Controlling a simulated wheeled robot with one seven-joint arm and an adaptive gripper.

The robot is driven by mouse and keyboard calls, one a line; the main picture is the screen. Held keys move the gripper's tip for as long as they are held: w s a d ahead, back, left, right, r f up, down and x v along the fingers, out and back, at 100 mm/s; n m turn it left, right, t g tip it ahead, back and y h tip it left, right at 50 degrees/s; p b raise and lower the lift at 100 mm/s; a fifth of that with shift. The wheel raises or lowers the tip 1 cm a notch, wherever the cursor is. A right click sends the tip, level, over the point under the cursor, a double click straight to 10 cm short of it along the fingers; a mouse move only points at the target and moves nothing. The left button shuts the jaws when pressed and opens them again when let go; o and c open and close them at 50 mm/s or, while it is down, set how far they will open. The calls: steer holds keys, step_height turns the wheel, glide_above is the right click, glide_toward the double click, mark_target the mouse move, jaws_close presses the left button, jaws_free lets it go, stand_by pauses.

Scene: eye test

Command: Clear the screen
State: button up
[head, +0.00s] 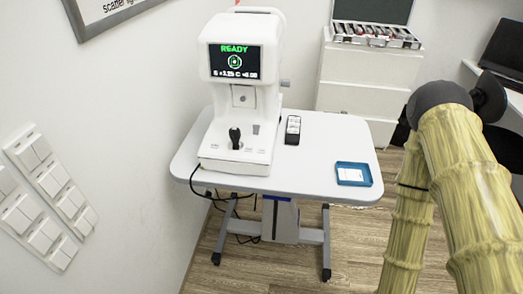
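The white eye-test machine (225,140) stands on the left part of a small light-grey table. Its screen (234,62) faces me and is lit. It shows "READY" in green, a round green mark under it, and a line of small white figures, roughly "S +3.25 C +0.00", hard to read for sure. A black joystick (235,138) stands upright on the machine's base, with a small grey button (256,129) to its right. My gripper is out of view. Only my bamboo-patterned arm shows at the right, bent at a dark joint.
The table (335,138) also holds a black object with white marks (293,130) and a blue tray (341,181) with white paper inside. A white drawer cabinet (358,80) with an open lens case stands behind. Wall switches (45,185) are at left. A cable hangs down.

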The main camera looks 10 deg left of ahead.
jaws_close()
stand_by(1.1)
